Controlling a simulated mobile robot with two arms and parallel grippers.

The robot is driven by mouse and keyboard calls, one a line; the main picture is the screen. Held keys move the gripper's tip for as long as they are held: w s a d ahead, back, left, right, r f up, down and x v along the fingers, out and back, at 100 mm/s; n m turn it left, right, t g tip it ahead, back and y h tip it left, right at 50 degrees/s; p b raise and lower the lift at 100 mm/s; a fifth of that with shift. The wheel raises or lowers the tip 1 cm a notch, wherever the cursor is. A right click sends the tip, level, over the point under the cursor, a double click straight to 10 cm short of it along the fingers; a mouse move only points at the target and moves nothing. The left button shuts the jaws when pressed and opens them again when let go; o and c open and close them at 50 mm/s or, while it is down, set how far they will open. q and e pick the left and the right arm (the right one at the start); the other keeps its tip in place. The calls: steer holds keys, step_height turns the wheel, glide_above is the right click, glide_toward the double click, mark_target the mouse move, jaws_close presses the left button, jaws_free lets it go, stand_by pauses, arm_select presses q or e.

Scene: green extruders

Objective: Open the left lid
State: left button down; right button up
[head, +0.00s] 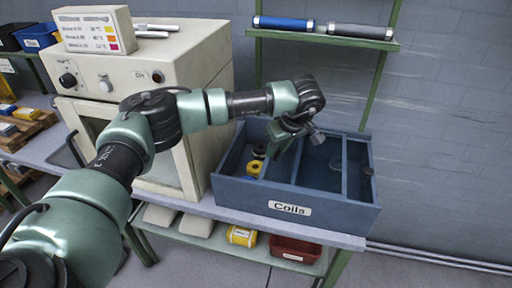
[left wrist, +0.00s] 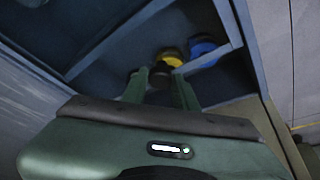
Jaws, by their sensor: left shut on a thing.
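The blue box labelled Coils (head: 290,206) stands on the bench, split by dividers into compartments. A yellow coil (head: 254,168) and a dark round part (head: 259,152) show at its left compartment. No left lid can be clearly made out. My left gripper (head: 272,149) reaches down over the left part of the box. In the left wrist view its fingers (left wrist: 160,80) are shut on a small dark thing (left wrist: 161,70), which I cannot identify for sure. The yellow coil (left wrist: 170,56) and a blue coil (left wrist: 203,48) lie just beyond it. My right gripper is not in view.
A beige oven (head: 150,75) stands close on the left of the box. A green shelf (head: 322,38) with a blue and a grey roll is above and behind. Free room lies right of the box.

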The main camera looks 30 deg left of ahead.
mark_target(288, 163)
arm_select(q)
steer(key=shift+w+d, duration=0.2)
steer(key=shift+d, duration=0.6)
steer(key=shift+w+d, duration=0.2)
steer(key=shift+d, duration=0.6)
steer(key=c, duration=1.1)
jaws_free()
steer(key=shift+r, duration=0.15)
steer(key=shift+d+r+b, duration=0.15)
steer(key=shift+r+b, duration=0.15)
steer(key=shift+b, duration=0.05)
steer(key=b+v, duration=0.1)
steer(key=v, duration=0.6)
steer(key=shift+s+f, duration=0.1)
steer(key=shift+s, duration=0.05)
